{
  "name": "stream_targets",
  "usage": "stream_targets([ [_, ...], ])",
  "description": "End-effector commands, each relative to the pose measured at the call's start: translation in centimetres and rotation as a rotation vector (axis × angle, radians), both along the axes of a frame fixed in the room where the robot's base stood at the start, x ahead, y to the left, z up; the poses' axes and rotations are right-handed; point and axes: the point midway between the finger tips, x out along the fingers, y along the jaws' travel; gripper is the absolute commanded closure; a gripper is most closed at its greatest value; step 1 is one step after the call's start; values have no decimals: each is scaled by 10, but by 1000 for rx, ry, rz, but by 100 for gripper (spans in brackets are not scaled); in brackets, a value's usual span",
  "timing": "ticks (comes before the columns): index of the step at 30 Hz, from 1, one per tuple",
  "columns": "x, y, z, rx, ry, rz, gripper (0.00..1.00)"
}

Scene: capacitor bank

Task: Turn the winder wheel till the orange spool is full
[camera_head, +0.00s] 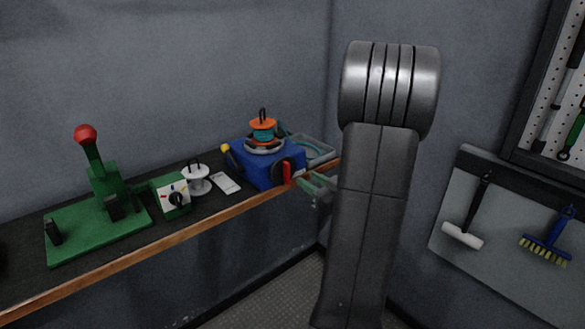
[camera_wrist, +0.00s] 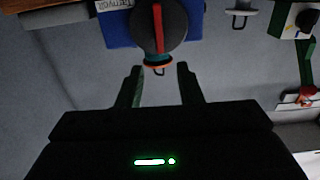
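The winder is a blue box (camera_head: 262,165) on the workbench in the head view, with an orange spool (camera_head: 263,125) on top that carries some teal wire. Its black wheel (camera_head: 278,172) with a red bar (camera_head: 287,172) is on the front face. In the wrist view the scene looks upside down: the wheel (camera_wrist: 174,24) and red bar (camera_wrist: 157,28) are at the top centre, and the spool (camera_wrist: 158,63) shows below. My gripper (camera_wrist: 160,71) is open and empty, its fingers pointing towards the winder, apart from the wheel. In the head view my arm partly hides it.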

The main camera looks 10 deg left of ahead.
Motion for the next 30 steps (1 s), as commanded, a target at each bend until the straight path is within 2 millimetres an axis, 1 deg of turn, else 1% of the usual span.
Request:
stream_targets([
  [1, 5, 8, 1, -1, -1, 6, 67],
  [6, 22, 30, 1, 0, -1, 5, 67],
  [13, 41, 54, 1, 0, -1, 2, 67],
  [18, 48, 61, 0, 0, 0, 1, 67],
  [27, 49, 62, 0, 0, 0, 0, 67],
  [29, 49, 62, 0, 0, 0, 0, 79],
  [30, 49, 62, 0, 0, 0, 0, 87],
])
